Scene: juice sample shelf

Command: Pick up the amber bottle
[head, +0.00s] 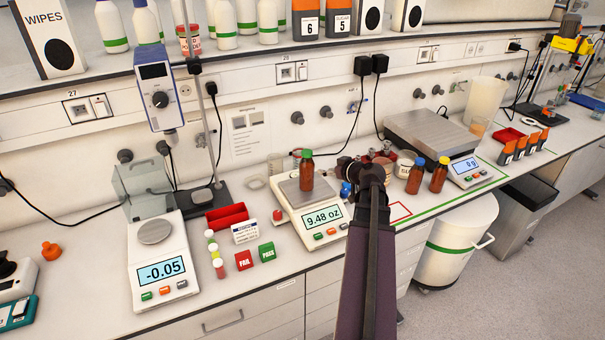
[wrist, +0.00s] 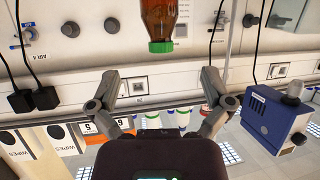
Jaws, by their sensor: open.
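An amber bottle (head: 306,173) with a green cap stands upright on the pan of the middle scale (head: 318,215), which reads 9.48 oz. Two more amber bottles stand to the right, one with a blue cap (head: 415,177) and one with a yellow-orange cap (head: 438,177). My gripper (head: 340,170) is just right of the green-capped bottle, partly hidden by my arm. In the wrist view my gripper (wrist: 159,82) is open and empty. The green-capped bottle (wrist: 159,20) shows there upside down, centred above the fingertips and apart from them.
A left scale (head: 157,245) reads -0.05. Between the scales are a red tray (head: 227,217), small vials and FAIL (head: 244,260) and PASS (head: 267,252) blocks. A larger scale (head: 433,140) stands at right. Jars and a blue item crowd my gripper. A shelf with bottles is above.

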